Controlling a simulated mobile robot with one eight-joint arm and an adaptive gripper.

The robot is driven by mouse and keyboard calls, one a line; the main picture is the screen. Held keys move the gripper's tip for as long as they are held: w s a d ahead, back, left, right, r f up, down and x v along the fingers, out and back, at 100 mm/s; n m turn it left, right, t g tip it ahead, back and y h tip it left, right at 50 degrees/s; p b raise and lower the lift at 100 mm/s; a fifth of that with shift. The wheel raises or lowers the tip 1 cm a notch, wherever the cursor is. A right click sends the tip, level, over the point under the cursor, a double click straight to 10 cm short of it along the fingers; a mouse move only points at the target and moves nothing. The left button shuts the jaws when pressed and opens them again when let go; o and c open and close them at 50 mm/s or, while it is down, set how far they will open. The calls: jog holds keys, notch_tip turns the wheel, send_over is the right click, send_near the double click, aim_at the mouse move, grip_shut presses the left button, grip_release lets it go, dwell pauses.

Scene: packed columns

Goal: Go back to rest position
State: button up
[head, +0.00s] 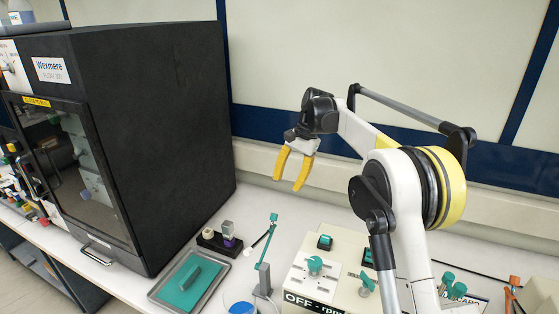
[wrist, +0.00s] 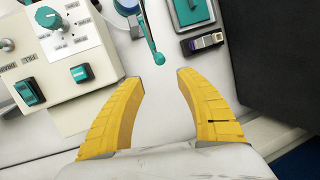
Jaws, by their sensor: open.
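My gripper (head: 291,168) has two yellow fingers and hangs in the air above the bench, left of the beige control box in the head view. In the wrist view my gripper (wrist: 161,75) is open, with its two fingers apart and nothing between them. A thin teal-tipped lever (wrist: 153,42) lies beyond the fingertips in the wrist view. It stands upright on the bench in the head view (head: 271,232), below the gripper and apart from it.
A large black cabinet (head: 165,120) stands at the left. A metal tray (head: 157,295) with a teal block sits before it. A small black holder (head: 213,241) stands near the lever. The beige control box (head: 335,270) with teal knobs is under my arm. The wall (head: 380,60) is behind.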

jog(key=s+d+r+n+t+h+b, duration=0.1)
jog(key=s+d+r+n+t+b, duration=0.2)
jog(key=s, duration=0.7)
jog(key=s+d+r+t+h, duration=0.1)
jog(key=s+d+r, duration=0.35)
jog(key=s, duration=0.45)
jog(key=s+d+f+n+t+b, duration=0.1)
jog(key=s+d+f+t, duration=0.1)
jog(key=s+f, duration=0.4)
jog(key=s+d+f+n+t+h+b, duration=0.1)
jog(key=s+f, duration=0.5)
jog(key=s, duration=0.6)
jog(key=shift+s+d+n+t+h, duration=0.35)
jog(key=shift+d+n+t, duration=0.3)
jog(key=shift+d, duration=0.4)
